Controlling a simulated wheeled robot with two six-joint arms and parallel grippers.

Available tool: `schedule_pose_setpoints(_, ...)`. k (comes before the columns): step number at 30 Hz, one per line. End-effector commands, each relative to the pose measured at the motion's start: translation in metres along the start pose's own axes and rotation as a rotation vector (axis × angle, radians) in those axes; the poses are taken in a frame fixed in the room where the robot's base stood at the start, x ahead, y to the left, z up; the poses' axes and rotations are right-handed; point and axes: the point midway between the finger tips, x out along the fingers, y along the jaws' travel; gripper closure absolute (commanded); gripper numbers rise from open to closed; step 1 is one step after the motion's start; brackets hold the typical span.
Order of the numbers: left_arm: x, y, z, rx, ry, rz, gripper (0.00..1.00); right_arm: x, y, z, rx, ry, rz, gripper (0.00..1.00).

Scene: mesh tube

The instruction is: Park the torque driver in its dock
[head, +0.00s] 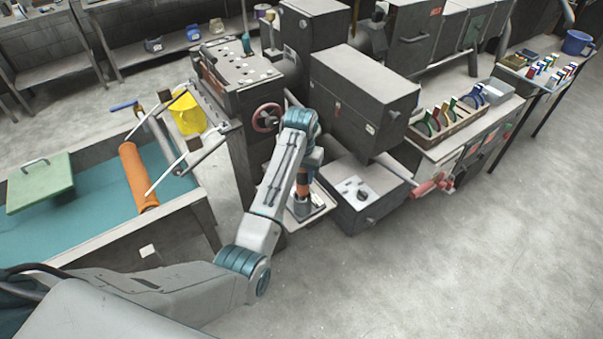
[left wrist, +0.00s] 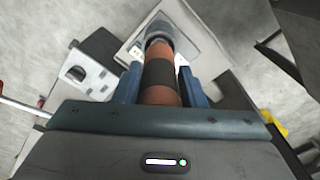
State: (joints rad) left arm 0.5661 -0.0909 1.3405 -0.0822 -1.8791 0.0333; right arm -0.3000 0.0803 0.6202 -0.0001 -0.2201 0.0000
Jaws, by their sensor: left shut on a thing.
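The torque driver (head: 302,186) is an orange cylinder with a dark band; it also shows in the left wrist view (left wrist: 160,78). My left gripper (head: 308,160) is shut around it from above, with a blue finger on each side (left wrist: 161,88). The driver looks about upright in the head view. Its lower end meets a grey round collar (left wrist: 158,30) over a pale plate (head: 321,205), which looks like the dock. I cannot tell whether the collar belongs to the driver or the dock, or how deep the driver sits. My right gripper is not in view.
A dark box with a pale switch panel (head: 357,193) stands right of the plate. A machine with a red handwheel (head: 267,117) is close behind left. A teal-lined tank (head: 90,215) with an orange roller (head: 138,175) lies left. The floor at the right front is clear.

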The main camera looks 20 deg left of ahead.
Motion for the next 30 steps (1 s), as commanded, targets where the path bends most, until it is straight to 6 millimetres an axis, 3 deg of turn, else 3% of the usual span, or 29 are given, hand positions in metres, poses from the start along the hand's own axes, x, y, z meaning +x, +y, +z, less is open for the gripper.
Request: schedule_pose_setpoints(30, 0.011, 0.0, 0.0, 0.0, 0.001, 0.0, 0.9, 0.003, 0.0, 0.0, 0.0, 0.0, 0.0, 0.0)
